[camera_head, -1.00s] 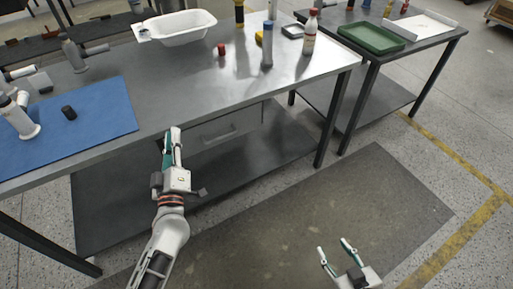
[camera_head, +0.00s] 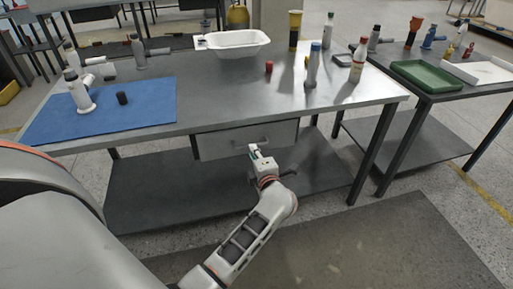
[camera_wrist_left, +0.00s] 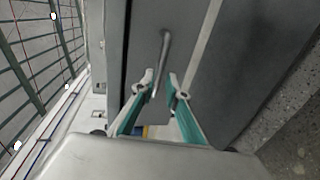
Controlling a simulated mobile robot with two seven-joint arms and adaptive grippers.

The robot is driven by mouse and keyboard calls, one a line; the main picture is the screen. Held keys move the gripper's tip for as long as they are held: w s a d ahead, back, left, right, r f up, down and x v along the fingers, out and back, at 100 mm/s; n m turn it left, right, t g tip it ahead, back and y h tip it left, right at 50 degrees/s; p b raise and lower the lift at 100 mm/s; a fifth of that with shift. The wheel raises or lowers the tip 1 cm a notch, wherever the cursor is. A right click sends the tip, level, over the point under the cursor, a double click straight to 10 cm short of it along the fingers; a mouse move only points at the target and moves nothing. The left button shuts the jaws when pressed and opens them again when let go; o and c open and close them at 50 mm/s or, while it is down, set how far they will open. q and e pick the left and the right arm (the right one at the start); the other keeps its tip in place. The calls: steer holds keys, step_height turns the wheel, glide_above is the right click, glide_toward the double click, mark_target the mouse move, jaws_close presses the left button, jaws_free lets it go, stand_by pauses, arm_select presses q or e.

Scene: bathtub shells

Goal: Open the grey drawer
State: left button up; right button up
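The grey drawer (camera_head: 222,143) hangs under the front of the metal workbench (camera_head: 225,103), and its front looks about flush with the bench edge. It has a bar handle, which shows in the left wrist view (camera_wrist_left: 163,50). My left gripper (camera_head: 253,148) is at the drawer front, by the handle. In the left wrist view its two teal fingers (camera_wrist_left: 161,80) are open, one on each side of the handle's near end. I cannot tell whether either finger touches the bar. My right gripper is out of view.
On the bench are a blue mat (camera_head: 110,110) with white fittings, a white tub (camera_head: 232,43), a red cap (camera_head: 268,66) and several bottles. A lower shelf (camera_head: 150,190) lies under the drawer. A second table with a green tray (camera_head: 428,75) stands right.

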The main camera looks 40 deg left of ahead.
arm_select(q)
steer(key=b+x, duration=0.1)
steer(key=x, duration=0.4)
steer(key=shift+w+a+f, duration=0.1)
steer(key=shift+w+a, duration=0.05)
steer(key=shift+w, duration=0.1)
jaws_close()
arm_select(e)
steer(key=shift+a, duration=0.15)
